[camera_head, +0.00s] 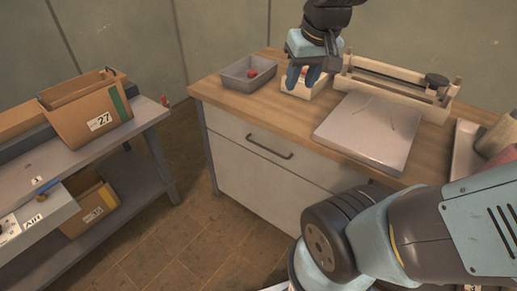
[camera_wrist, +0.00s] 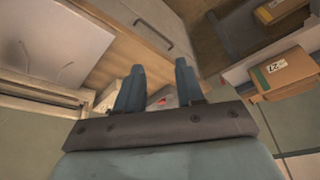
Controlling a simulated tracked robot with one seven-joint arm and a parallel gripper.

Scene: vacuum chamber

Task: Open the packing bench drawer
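The packing bench (camera_head: 225,95) has a wooden top and a pale drawer (camera_head: 228,130) in its front. The drawer looks shut, its front flush with the cabinet. Its dark bar handle (camera_head: 269,147) runs across the upper front. In the wrist view, the drawer front (camera_wrist: 172,14) and handle (camera_wrist: 153,34) show at the top, beyond my fingertips. My gripper (camera_head: 302,84) is above the back of the bench top, well behind and above the handle. In the wrist view, my gripper (camera_wrist: 160,72) has its two fingers apart, with nothing held between them.
A grey tray (camera_head: 236,80) with a red item and a cream bin (camera_head: 299,91) stand near my gripper. A pale flat board (camera_head: 365,135) lies to the right, before a cream roller frame (camera_head: 390,75). A side table (camera_head: 90,150) holds cardboard boxes. Floor (camera_head: 185,225) left of the drawer is clear.

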